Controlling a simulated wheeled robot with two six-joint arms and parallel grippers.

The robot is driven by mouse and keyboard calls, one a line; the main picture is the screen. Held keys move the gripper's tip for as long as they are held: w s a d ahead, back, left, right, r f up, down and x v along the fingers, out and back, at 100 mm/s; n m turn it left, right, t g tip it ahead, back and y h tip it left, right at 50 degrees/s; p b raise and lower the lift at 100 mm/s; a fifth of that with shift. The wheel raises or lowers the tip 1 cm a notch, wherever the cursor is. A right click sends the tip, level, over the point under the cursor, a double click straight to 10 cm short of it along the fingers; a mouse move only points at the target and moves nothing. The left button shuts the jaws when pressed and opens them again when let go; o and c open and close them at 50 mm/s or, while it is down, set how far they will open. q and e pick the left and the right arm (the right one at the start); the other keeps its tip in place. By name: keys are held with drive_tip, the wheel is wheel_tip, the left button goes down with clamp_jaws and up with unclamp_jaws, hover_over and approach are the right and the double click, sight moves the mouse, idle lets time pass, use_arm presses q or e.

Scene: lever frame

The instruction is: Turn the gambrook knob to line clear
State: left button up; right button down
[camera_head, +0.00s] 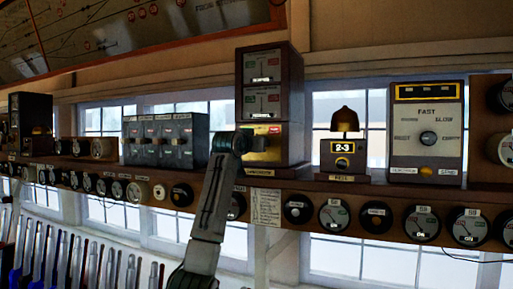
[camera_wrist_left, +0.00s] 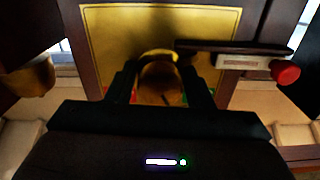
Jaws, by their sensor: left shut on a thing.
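The gambrook instrument (camera_head: 270,100) is a tall dark wooden case on the shelf, with two dial windows above a brass plate (camera_head: 272,138). The brass plate (camera_wrist_left: 110,38) fills the top of the left wrist view. The round brass knob (camera_wrist_left: 160,88) stands out from the plate, with a dark mark on its face. My left gripper (camera_wrist_left: 162,76) is shut on the knob, one dark finger on each side. In the head view my left gripper (camera_head: 240,142) is at the plate's left side and the knob is hidden. Bits of red and green show beside the fingers. My right gripper is not in view.
A grey block of switches (camera_head: 165,140) stands left of the case. A brass bell on a box marked 2-3 (camera_head: 344,150) and a dial panel (camera_head: 427,135) stand right. In the wrist view a red-tipped rod (camera_wrist_left: 285,73) sticks out right of the plate.

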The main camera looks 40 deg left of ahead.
use_arm(q)
drive_tip(key=shift+f, duration=0.1)
drive_tip(key=shift+f+n+b, duration=0.1)
drive_tip(key=shift+n+b, duration=0.45)
drive_tip(key=shift+n, duration=1.25)
drive_tip(key=o, duration=1.5)
drive_tip(key=shift+o, duration=0.9)
drive_tip(key=shift+w+d+r, duration=0.1)
drive_tip(key=shift+d+r, duration=0.15)
drive_tip(key=shift+d, duration=0.1)
drive_tip(key=shift+a, duration=0.15)
drive_tip(key=shift+r, duration=0.1)
